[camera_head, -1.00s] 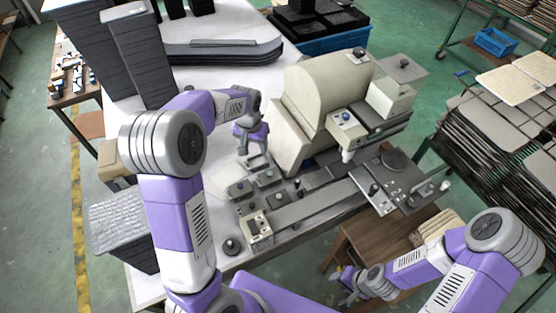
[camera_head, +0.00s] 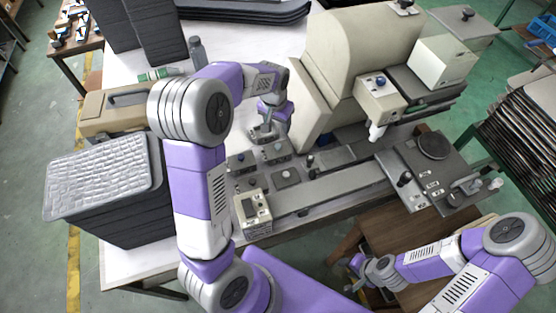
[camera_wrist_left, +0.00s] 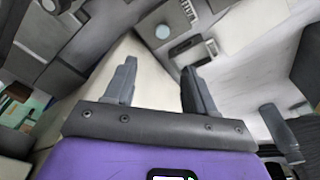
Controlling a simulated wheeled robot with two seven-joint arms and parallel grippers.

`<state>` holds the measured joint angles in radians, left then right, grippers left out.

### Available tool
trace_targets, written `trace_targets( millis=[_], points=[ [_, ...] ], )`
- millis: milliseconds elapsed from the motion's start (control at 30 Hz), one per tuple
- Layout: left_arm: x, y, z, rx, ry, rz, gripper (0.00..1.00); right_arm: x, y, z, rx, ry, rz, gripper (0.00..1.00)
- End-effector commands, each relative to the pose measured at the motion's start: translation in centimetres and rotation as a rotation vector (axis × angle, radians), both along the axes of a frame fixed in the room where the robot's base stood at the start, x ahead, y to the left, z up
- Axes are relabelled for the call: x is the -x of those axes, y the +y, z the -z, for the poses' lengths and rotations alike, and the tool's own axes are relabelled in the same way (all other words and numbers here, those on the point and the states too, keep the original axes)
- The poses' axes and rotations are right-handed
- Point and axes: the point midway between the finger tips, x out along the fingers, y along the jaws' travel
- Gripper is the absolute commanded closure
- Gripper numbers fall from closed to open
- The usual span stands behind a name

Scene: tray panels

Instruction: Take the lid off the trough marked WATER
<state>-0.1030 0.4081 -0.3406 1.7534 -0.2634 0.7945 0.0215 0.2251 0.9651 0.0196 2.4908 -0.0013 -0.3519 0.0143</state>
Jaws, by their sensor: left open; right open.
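A pale box (camera_head: 441,64) stands at the right end of the cream machine (camera_head: 350,50). A grey flat lid-like plate with a dark knob (camera_head: 462,22) lies behind that box. My left gripper (camera_head: 264,132) hangs over the bench left of the machine, near small control blocks. In the left wrist view its two fingers (camera_wrist_left: 158,85) are spread, with nothing held between them. A cream surface shows beyond them. My right gripper (camera_head: 356,264) is low at the front, open, beside the wooden stool.
A dark stack with a silvery quilted top (camera_head: 103,172) and a tan case (camera_head: 112,108) stand at the left. A grey bottle (camera_head: 197,52) stands behind my left arm. A wooden stool (camera_head: 372,232) is in front.

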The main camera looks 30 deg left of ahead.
Motion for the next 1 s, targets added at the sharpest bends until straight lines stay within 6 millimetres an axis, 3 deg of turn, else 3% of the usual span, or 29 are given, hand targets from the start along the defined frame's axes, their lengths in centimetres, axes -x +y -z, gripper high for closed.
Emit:
trace_targets(
  millis=[33,200,667,900,1000],
  points=[
    [0.0,0.0,2.1,0.0,-0.001,0.0,0.45,0.0,0.0,2.1,0.0,0.0,0.0,0.57],
    [0.0,0.0,4.1,0.0,-0.001,0.0,0.45,0.0,0.0,4.1,0.0,-0.001,0.0,0.57],
    [-0.2,0.1,7.7,-0.001,0.001,-0.001,0.45,-0.1,0.0,5.3,0.0,-0.001,-0.001,0.57],
    [-0.3,0.3,11.4,-0.001,0.002,0.0,0.45,-0.1,0.0,6.5,0.0,-0.001,0.0,0.57],
    [-0.5,0.3,12.0,-0.001,0.0,0.0,0.45,0.0,0.0,6.6,0.0,-0.001,0.0,0.57]
  ],
)
